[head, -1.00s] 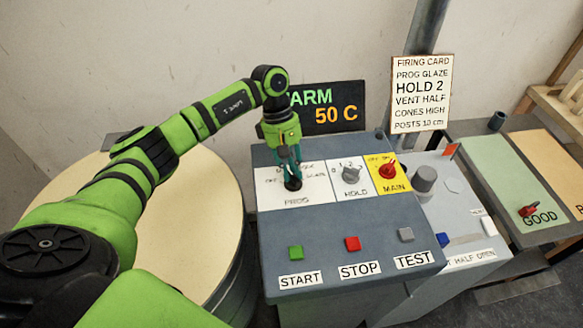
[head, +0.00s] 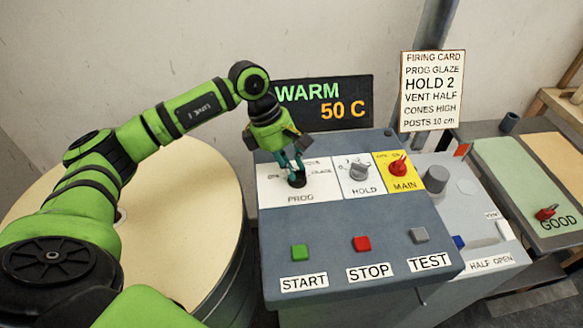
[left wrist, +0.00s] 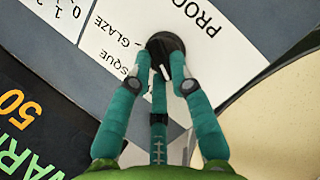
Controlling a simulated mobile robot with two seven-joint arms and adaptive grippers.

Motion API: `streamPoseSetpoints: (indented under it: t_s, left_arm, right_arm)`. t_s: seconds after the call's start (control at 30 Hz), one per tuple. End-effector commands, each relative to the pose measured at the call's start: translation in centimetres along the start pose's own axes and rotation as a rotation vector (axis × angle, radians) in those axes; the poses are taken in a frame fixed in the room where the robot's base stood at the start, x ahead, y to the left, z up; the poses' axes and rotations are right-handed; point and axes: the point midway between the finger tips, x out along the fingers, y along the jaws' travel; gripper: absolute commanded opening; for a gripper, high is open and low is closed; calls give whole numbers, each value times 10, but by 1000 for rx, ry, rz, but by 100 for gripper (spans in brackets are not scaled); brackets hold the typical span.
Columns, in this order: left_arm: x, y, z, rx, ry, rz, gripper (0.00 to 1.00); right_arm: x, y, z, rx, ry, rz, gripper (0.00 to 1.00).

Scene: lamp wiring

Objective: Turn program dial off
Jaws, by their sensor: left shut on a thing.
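The program dial (head: 298,182) is a round black knob on the white PROG panel (head: 268,198) of the grey control box. My left gripper (head: 295,170) comes down on it from above, its teal fingers shut on the knob. In the left wrist view the fingers (left wrist: 162,78) close around the black dial (left wrist: 166,42), which carries a white mark. The words GLAZE and part of BISQUE show beside it there. OFF seems to stand left of the dial in the head view. The dial's exact setting is hard to tell. My right gripper is not in view.
Right of the dial are the grey HOLD knob (head: 358,172) and red MAIN switch (head: 398,166). Green START (head: 299,252), red STOP (head: 361,244) and grey TEST (head: 419,235) buttons lie in front. The display (head: 322,103) behind reads WARM 50 C.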

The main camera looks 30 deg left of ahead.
Motion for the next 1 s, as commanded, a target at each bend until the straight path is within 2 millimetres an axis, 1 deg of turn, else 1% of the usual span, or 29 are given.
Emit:
streamPoseSetpoints:
  t_s: [0.03,0.3,0.7,0.73,0.77,0.8,1.0]
  left_arm:
    - [9,-6,1,-14,-2,-14,0]
    - [8,-7,2,-70,-3,10,0]
    - [7,-7,2,-79,-3,12,0]
    - [7,-7,2,-79,-3,12,25]
    - [7,-7,2,-79,-3,12,37]
    - [7,-7,2,-79,-3,12,45]
    - [5,-5,1,-79,-1,19,45]
  right_arm:
    - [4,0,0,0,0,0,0]
    - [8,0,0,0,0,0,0]
    - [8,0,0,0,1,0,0]
    - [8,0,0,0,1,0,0]
    - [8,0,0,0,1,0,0]
    - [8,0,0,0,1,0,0]
    - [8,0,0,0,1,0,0]
